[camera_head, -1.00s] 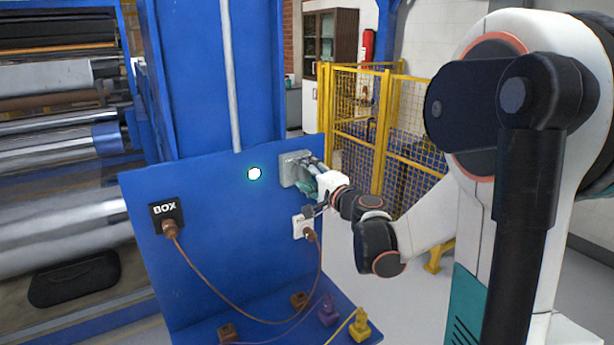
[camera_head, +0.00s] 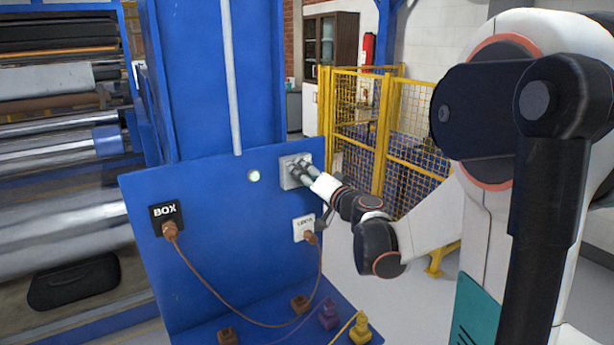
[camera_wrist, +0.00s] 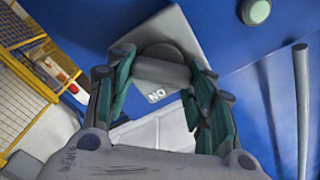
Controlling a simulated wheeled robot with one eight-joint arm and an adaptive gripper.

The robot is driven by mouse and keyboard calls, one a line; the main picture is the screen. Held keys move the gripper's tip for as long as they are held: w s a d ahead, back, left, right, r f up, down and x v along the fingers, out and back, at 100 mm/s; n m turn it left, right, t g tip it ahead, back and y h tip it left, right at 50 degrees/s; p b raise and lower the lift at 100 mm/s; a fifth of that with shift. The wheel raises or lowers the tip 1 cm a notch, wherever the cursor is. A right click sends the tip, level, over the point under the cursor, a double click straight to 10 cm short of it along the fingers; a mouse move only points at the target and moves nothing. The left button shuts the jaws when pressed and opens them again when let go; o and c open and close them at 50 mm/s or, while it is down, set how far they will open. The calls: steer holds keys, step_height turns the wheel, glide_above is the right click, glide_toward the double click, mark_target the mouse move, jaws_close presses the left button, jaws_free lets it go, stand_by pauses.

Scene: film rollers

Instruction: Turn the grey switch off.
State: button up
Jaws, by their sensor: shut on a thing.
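The grey switch (camera_head: 287,178) is a square plate with a knob on the upper right of the blue panel (camera_head: 220,240). In the wrist view its knob (camera_wrist: 160,72) lies between the two green-padded fingers of my gripper (camera_wrist: 163,66), and the fingers are shut on it. A label reading ON, upside down in this view, shows beside the knob. In the head view my gripper (camera_head: 302,172) reaches the switch from the right and hides part of it. The round indicator light (camera_head: 253,176) left of the switch is pale and dim.
A white socket (camera_head: 302,228) with a brown plug sits just below my gripper. A cable runs from it to the black BOX socket (camera_head: 163,213). Several plugs stand on the panel's lower ledge. A yellow fence (camera_head: 385,130) stands behind; rollers (camera_head: 60,150) are at left.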

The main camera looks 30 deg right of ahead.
stand_by(0.5)
steer(key=o, duration=1.1)
steer(key=shift+c, duration=0.2)
steer(key=shift+s, duration=0.1)
steer(key=s, duration=1.2)
steer(key=shift+d, duration=0.2)
